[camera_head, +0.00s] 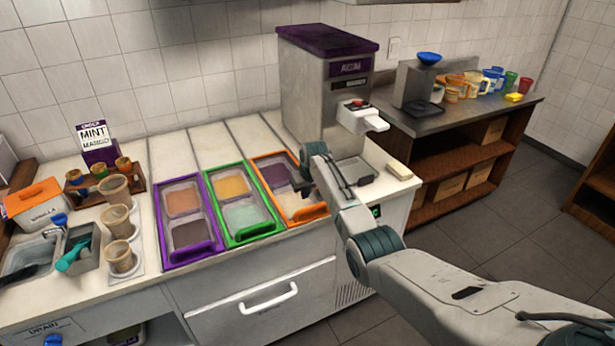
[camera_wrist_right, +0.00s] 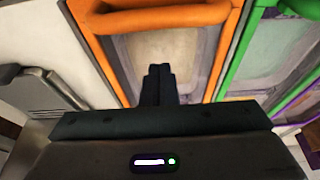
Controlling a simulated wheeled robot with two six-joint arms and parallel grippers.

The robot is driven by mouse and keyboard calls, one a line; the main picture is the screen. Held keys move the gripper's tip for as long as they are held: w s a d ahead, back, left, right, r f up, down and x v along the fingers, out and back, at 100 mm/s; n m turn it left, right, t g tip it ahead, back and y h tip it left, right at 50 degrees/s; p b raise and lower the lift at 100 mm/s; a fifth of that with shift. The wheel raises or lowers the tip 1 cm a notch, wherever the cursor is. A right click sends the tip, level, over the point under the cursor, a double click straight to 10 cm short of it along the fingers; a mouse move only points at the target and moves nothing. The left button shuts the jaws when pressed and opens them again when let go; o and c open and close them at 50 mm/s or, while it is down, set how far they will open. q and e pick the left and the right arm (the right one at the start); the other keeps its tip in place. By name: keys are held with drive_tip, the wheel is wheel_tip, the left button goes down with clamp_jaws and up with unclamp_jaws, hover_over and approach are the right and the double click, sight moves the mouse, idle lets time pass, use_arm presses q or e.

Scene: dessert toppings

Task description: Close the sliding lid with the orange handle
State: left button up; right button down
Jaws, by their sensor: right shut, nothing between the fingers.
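The orange-framed bin (camera_head: 258,157) is the rightmost of three on the counter. Its orange handle (camera_head: 307,214) is at the front end, nearest me. In the right wrist view the orange handle (camera_wrist_right: 150,20) runs across the top, with a cloudy clear lid panel (camera_wrist_right: 200,50) below it. My right gripper (camera_head: 303,186) is over this bin, partly hidden by its own wrist. In the right wrist view the right gripper (camera_wrist_right: 158,72) is shut and empty, its fingers in front of the panel and short of the handle. Contact with the panel cannot be told. My left gripper is out of view.
A green-framed bin (camera_head: 239,239) and a purple-framed bin (camera_head: 190,255) are to the left. A steel machine (camera_head: 305,85) stands behind the orange bin. A pale block (camera_head: 399,170) lies to the right. Cups and a steel sink (camera_head: 25,255) crowd the left counter.

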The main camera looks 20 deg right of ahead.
drive_tip(key=shift+b+v, duration=0.9)
drive_tip(key=shift+v, duration=3.55)
drive_tip(key=s+a+f+h, duration=0.1)
drive_tip(key=s+a+f, duration=0.1)
drive_tip(key=s+f, duration=0.8)
drive_tip(key=s+a+f, duration=0.2)
drive_tip(key=s+f, duration=0.4)
drive_tip(key=s, duration=0.9)
drive_tip(key=s+a+r, duration=0.2)
drive_tip(key=s, duration=1.2)
drive_tip(key=s+a+r, duration=0.2)
drive_tip(key=s, duration=1.2)
wheel_tip(320, 180, down, 30)
drive_tip(key=d+g+b, duration=0.1)
drive_tip(key=d+b, duration=0.1)
drive_tip(key=d, duration=0.1)
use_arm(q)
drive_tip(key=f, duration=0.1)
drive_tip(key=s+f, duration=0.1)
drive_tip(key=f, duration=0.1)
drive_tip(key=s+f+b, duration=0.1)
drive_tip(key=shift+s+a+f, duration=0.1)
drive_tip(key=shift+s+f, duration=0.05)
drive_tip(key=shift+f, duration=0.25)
use_arm(e)
drive_tip(key=s+d+f+g, duration=0.1)
drive_tip(key=s+f, duration=1.7)
drive_tip(key=f, duration=0.4)
drive_tip(key=shift+s+d+f, duration=0.15)
drive_tip(key=shift+f, duration=0.05)
